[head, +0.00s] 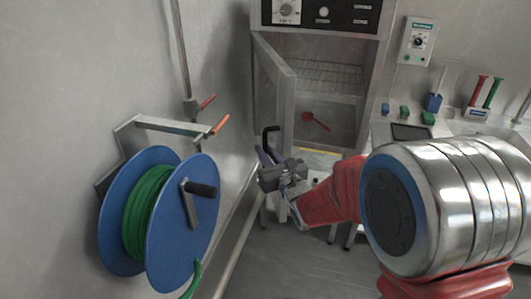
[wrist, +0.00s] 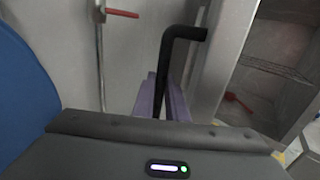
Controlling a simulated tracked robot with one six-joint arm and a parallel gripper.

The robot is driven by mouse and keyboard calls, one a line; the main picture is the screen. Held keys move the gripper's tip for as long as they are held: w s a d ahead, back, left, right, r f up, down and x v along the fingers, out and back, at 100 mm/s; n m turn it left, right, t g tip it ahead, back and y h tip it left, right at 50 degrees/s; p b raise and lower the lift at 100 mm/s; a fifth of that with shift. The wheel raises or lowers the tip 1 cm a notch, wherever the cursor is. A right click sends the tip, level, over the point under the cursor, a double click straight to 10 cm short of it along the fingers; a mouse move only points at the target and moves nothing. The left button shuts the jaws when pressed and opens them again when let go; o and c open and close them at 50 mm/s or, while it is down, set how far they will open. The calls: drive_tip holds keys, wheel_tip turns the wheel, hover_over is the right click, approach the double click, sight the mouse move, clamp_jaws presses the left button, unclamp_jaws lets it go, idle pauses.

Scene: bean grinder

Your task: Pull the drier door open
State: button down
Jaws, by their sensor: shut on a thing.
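The drier (head: 318,62) is a grey cabinet with a black control panel at the back. Its door (head: 274,78) stands open, swung out on the left side, and the wire shelf (head: 320,76) inside shows. The black door handle (head: 268,136) is a bent bar on the door; it also shows upright in the wrist view (wrist: 178,60). My gripper (head: 267,158) is at the handle's lower end, with its purple-grey fingers (wrist: 162,98) shut around the bar. The lower part of the handle is hidden by my gripper's body in the wrist view.
A blue reel with green hose (head: 150,205) hangs on the left wall, close to my gripper's left. A red-handled valve (head: 207,101) is on the wall pipe. A bench with a sink (head: 470,127) is at right. A red object (head: 314,120) lies inside the drier.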

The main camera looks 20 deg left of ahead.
drive_tip(key=shift+f, duration=0.1)
drive_tip(key=c, duration=2)
unclamp_jaws()
drive_tip(key=shift+a, duration=0.1)
drive_tip(key=shift+c, duration=0.2)
drive_tip(key=shift+s, duration=0.1)
drive_tip(key=v, duration=1.3)
drive_tip(key=shift+s+d, duration=0.25)
drive_tip(key=shift+d, duration=0.05)
